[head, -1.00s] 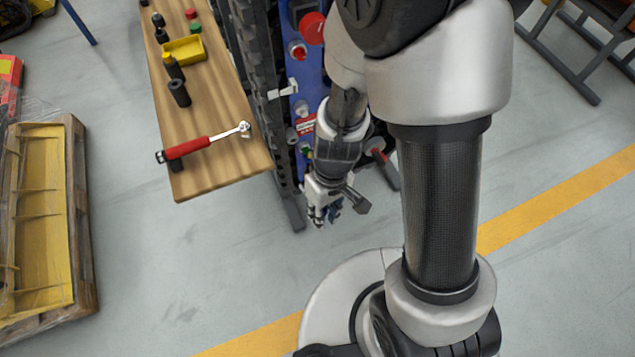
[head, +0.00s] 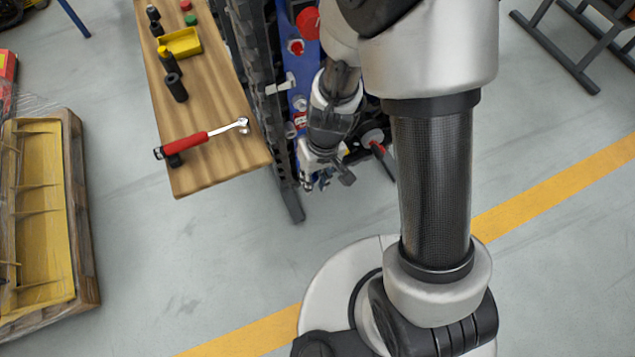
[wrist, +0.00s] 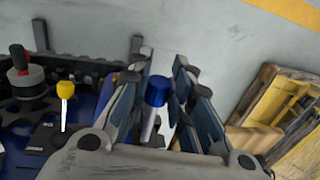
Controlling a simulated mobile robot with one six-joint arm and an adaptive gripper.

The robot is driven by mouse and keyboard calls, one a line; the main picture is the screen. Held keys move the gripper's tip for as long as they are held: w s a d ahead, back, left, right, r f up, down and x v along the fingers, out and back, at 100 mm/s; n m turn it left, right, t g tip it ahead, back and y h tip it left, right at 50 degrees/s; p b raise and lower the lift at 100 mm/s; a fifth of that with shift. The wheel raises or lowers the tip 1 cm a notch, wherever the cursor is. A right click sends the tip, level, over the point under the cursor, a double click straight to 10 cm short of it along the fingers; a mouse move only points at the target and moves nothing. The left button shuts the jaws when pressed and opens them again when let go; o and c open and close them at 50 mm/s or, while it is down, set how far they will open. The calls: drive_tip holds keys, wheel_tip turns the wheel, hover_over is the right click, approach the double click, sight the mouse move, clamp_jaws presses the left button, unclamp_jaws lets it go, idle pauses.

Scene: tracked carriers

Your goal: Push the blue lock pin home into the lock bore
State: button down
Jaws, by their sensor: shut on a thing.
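My gripper (head: 316,184) hangs low beside the blue tracked carrier (head: 298,98), to the right of the wooden bench. In the wrist view its two fingers (wrist: 160,95) stand on either side of the blue lock pin (wrist: 157,90), which has a blue head and a pale metal shaft. The gripper is shut on the pin. The contact between finger pads and pin is hard to make out. The pin's lower end is hidden behind the gripper body. I cannot make out the lock bore in either view.
The wooden bench (head: 222,150) holds a red-handled ratchet (head: 200,139), a yellow tray (head: 180,43) and dark sockets. In the wrist view, a yellow knob (wrist: 65,90) and a red-and-black knob (wrist: 20,59) rise from the carrier. A pallet (head: 84,220) stands left. Grey floor between is clear.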

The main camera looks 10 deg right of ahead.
drive_tip(key=shift+w+a+p, duration=0.2)
drive_tip(key=shift+w+p, duration=0.1)
drive_tip(key=shift+w, duration=0.5)
drive_tip(key=shift+w+a+p, duration=0.2)
drive_tip(key=shift+w+p, duration=0.1)
drive_tip(key=shift+w, duration=0.45)
drive_tip(key=shift+b, duration=0.45)
idle(0.5)
drive_tip(key=shift+w+a+p, duration=0.25)
drive_tip(key=shift+w+p, duration=0.05)
drive_tip(key=shift+w, duration=0.5)
drive_tip(key=shift+w+a+p, duration=0.25)
drive_tip(key=shift+w+p, duration=0.05)
drive_tip(key=shift+w, duration=0.5)
drive_tip(key=shift+w+a, duration=0.1)
drive_tip(key=shift+w, duration=0.25)
drive_tip(key=shift+w+a+p, duration=0.2)
drive_tip(key=shift+w+p, duration=0.1)
drive_tip(key=shift+w, duration=0.4)
drive_tip(key=shift+w+a+r+p, duration=0.2)
drive_tip(key=shift+w+r, duration=0.15)
drive_tip(key=shift+w, duration=0.2)
drive_tip(key=shift+w+a+r+p, duration=0.1)
drive_tip(key=shift+w+r+p, duration=0.05)
drive_tip(key=shift+w+r, duration=0.3)
idle(0.5)
drive_tip(key=shift+s+d+f+b, duration=0.15)
drive_tip(key=shift+s+f+b, duration=0.2)
drive_tip(key=shift+s+f, duration=0.25)
drive_tip(key=shift+s, duration=0.2)
